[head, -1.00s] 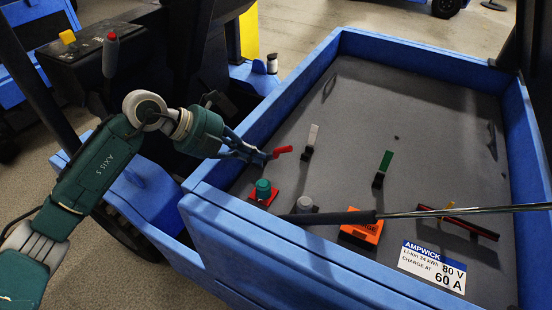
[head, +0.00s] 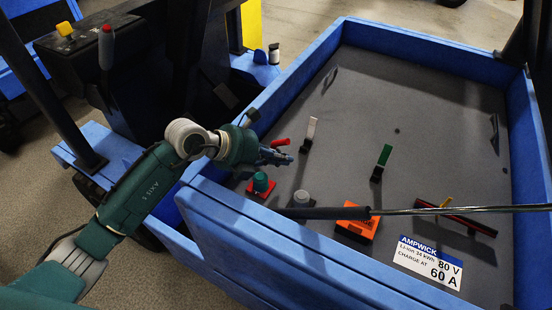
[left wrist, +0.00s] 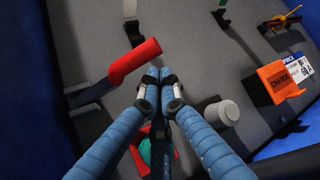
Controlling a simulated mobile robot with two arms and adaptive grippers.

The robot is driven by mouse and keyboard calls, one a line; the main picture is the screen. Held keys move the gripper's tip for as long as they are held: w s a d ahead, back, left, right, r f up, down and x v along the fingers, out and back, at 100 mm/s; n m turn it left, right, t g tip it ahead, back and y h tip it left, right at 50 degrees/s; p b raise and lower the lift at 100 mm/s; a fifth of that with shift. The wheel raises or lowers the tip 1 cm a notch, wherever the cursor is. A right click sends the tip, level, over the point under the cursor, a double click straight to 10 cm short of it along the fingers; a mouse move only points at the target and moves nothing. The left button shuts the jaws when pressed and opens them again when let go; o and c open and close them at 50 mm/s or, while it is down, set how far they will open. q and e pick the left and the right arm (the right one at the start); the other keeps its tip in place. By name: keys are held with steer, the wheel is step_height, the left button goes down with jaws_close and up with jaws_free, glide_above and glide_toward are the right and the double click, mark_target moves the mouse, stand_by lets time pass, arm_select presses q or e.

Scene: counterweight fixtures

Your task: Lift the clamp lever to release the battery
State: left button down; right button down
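A lever with a red handle (head: 281,142) sits inside the blue-walled battery tray, near its left wall. It also shows in the left wrist view (left wrist: 134,61), its dark bracket to the left. My left gripper (head: 287,158) is just in front of the red handle in the head view. In the left wrist view the gripper's fingertips (left wrist: 158,76) are together, with nothing seen between them, just right of the red handle; whether they touch it is unclear. My right gripper is not in view.
A teal knob on a red base (head: 261,183) and a grey knob (head: 302,198) stand near the left gripper. Blue walls (head: 420,47) edge the tray.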

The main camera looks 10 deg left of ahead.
mark_target(278, 143)
arm_select(q)
steer(key=shift+w+a+r, duration=0.3)
steer(key=shift+a+r, duration=0.2)
steer(key=shift+r, duration=0.35)
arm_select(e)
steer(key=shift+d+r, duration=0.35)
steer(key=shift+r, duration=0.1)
arm_select(q)
steer(key=shift+a, duration=0.1)
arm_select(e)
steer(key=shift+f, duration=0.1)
arm_select(q)
steer(key=shift+w+a+r+n+h+b, duration=0.25)
steer(key=shift+a+r+n+h+b, duration=0.1)
steer(key=shift+a+h+b, duration=0.15)
steer(key=shift+w+a+r+n+h+b, duration=0.25)
steer(key=shift+a+r+h+b, duration=0.15)
steer(key=shift+h, duration=0.2)
steer(key=shift+w+a+r, duration=0.1)
steer(key=shift+a+r, duration=0.2)
steer(key=shift+r, duration=0.1)
steer(key=shift+w+a+r, duration=0.3)
steer(key=shift+a, duration=0.4)
steer(key=shift+w+a+r, duration=0.25)
steer(key=shift+a+r, duration=0.05)
steer(key=shift+a, duration=0.35)
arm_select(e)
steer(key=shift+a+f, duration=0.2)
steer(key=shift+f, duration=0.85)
